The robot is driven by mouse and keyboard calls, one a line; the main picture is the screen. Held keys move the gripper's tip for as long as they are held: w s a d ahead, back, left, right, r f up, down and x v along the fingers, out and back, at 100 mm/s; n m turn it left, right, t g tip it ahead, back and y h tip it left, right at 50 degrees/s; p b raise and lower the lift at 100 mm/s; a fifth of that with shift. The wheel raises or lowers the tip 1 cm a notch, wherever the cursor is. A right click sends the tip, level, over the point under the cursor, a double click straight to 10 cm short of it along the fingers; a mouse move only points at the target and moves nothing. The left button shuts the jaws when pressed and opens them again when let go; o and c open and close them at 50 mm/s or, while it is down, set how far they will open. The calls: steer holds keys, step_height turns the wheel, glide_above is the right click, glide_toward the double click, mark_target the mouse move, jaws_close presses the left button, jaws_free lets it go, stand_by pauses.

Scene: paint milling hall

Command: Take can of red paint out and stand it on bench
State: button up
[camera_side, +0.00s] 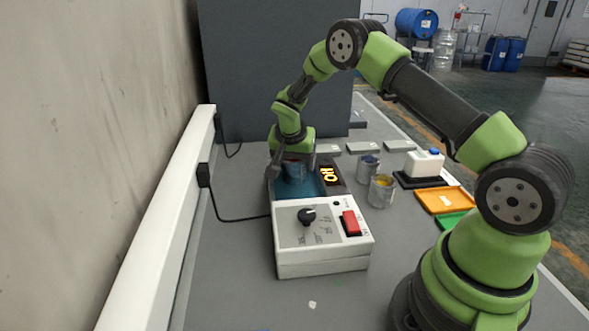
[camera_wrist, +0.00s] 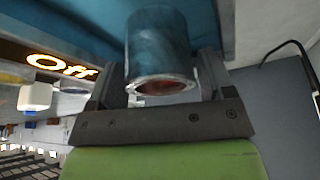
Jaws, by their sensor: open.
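The can of red paint (camera_wrist: 158,45) stands in the blue well (camera_side: 291,188) of a machine, with red paint inside its rim. In the side view the can (camera_side: 294,170) is mostly hidden by my gripper (camera_side: 291,160). My gripper is open and lowered over the can from above. In the wrist view my gripper (camera_wrist: 160,80) has one finger on each side of the can. I cannot tell whether either finger touches it. The bench (camera_side: 235,290) is grey and carries the machine.
The machine's front panel (camera_side: 323,226) has a black knob and red switch; its display (camera_wrist: 62,66) reads "Off". Right of it stand a can of blue paint (camera_side: 368,170) and a can of yellow paint (camera_side: 382,192). Beyond are a white jug (camera_side: 425,162) and an orange tray (camera_side: 445,200). The front bench is mostly clear.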

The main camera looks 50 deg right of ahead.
steer(key=c, duration=0.8)
steer(key=shift+o, duration=0.2)
steer(key=shift+r, duration=0.1)
